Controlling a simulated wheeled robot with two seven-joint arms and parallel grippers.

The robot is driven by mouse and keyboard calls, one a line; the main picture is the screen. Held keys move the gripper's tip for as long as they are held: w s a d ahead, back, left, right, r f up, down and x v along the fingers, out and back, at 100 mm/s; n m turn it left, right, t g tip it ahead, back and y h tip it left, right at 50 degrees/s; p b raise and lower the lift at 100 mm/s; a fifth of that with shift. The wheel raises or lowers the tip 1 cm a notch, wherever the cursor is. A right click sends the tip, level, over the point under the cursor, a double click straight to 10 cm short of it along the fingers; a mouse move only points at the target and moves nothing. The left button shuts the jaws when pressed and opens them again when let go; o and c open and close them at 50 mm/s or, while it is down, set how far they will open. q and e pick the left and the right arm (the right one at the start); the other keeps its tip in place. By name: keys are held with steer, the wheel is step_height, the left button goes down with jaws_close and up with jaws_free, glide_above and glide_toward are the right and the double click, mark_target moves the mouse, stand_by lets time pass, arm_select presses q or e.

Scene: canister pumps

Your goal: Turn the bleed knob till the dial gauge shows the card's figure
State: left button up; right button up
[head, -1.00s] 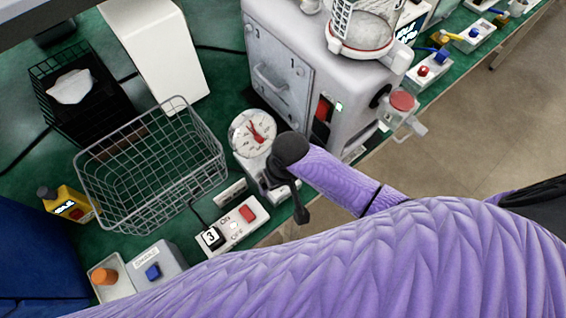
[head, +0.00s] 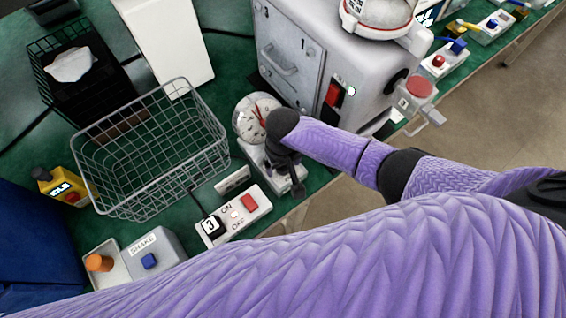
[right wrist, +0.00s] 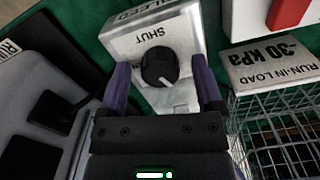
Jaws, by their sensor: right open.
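The bleed knob (right wrist: 158,67) is black with a white pointer mark, on a white block (right wrist: 124,40) lettered SHUT. The right wrist view shows my right gripper (right wrist: 160,66) open, one finger at each side of the knob, apart from it as far as I can tell. In the head view my right gripper (head: 288,165) is over the block, and the knob is hidden. The round dial gauge (head: 246,124) has a red needle pointing roughly upward; its figure is too small to read. The card (right wrist: 272,66) reads RUN-IN LOAD, -30 kPa. My left gripper is not in view.
A wire basket (head: 150,150) stands left of the gauge. A large grey machine (head: 310,60) stands behind. The bench's front edge (head: 310,192) is close to my arm.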

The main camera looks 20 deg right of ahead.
jaws_close()
steer(key=shift+r, duration=0.15)
steer(key=shift+n+p, duration=0.4)
steer(key=shift+n, duration=0.4)
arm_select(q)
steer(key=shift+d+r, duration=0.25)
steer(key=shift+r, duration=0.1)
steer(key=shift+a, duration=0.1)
